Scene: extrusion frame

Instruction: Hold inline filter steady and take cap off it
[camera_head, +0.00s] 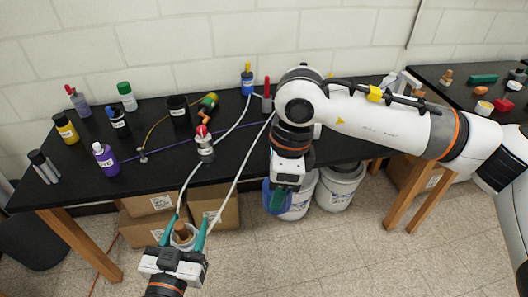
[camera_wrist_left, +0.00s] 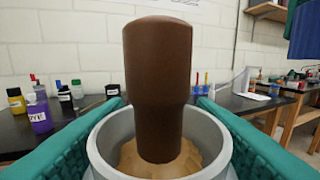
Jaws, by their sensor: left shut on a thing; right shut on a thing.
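My left gripper (camera_head: 187,228) is shut on a grey round cup (camera_wrist_left: 103,150), its green fingers on either side of the wall. A dark brown thick rod (camera_wrist_left: 158,85) stands upright in the cup, on tan material. The cup with the brown rod also shows in the head view (camera_head: 182,234). My right gripper (camera_head: 278,203) points down in front of the table, well to the right of the cup, with a blue rounded thing (camera_head: 268,190) at its fingers, mostly hidden. I cannot clearly make out which thing is the inline filter or its cap.
The black table (camera_head: 90,180) carries several bottles, among them a purple one (camera_head: 105,158), and a red-topped metal piece (camera_head: 204,145). White tubing (camera_head: 240,170) runs from the table down towards my left gripper. White buckets (camera_head: 340,187) and cardboard boxes (camera_head: 145,228) stand below.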

